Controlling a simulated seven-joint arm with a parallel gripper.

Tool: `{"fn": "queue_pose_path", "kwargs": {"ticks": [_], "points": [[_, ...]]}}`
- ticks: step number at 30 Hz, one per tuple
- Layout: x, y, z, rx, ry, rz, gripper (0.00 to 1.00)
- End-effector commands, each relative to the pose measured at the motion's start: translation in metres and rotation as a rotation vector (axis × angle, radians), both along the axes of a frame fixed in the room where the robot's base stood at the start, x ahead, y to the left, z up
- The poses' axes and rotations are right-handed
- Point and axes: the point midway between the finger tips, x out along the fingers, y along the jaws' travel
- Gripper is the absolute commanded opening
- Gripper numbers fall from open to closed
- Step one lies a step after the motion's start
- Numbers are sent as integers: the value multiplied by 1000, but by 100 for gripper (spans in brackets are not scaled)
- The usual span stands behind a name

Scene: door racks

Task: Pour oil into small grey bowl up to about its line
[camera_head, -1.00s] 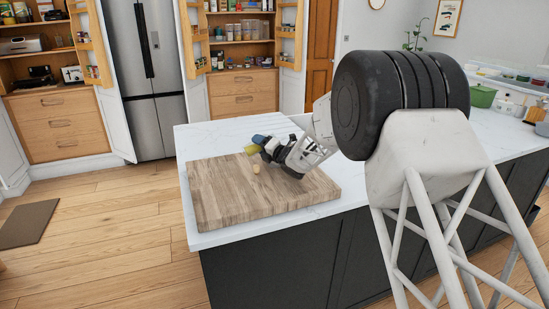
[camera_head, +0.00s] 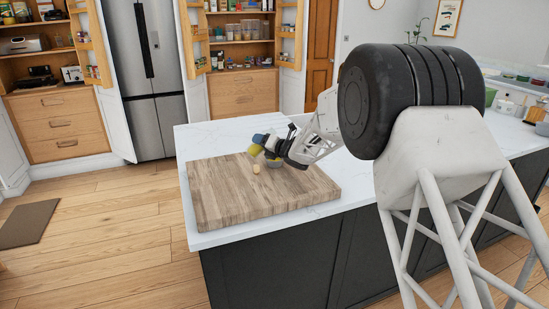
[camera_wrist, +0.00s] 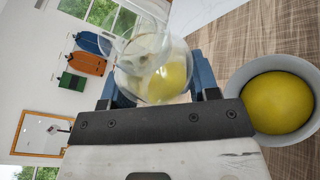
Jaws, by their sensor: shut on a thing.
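My gripper (camera_head: 264,141) is over the cutting board, tilted, with its blue fingers shut around a clear glass bottle. In the wrist view my gripper (camera_wrist: 156,80) holds the bottle (camera_wrist: 150,60), which lies tilted and has yellow oil in its lower part. The small grey bowl (camera_wrist: 236,93) is at the right of the wrist view, with a wide round pool of yellow oil in it. In the head view the bowl (camera_head: 274,162) is small and partly hidden below my gripper. No falling stream can be made out, nor the bowl's line.
The wooden cutting board (camera_head: 225,198) lies on the white island top (camera_head: 194,144). A small tan cork-like piece (camera_head: 256,169) stands on the board near the bowl. The board's front part is bare. A green pot (camera_head: 490,97) and other items are far right.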

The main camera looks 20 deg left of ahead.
Motion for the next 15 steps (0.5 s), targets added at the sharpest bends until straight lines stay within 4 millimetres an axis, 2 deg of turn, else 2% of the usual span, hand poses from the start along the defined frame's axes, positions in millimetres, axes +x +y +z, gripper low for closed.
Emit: {"fn": "queue_pose_path", "kwargs": {"ticks": [5, 15], "points": [[2, -2, 7, -125, -138, 0, 22], [-9, 8, 10, -346, -375, 0, 22]]}}
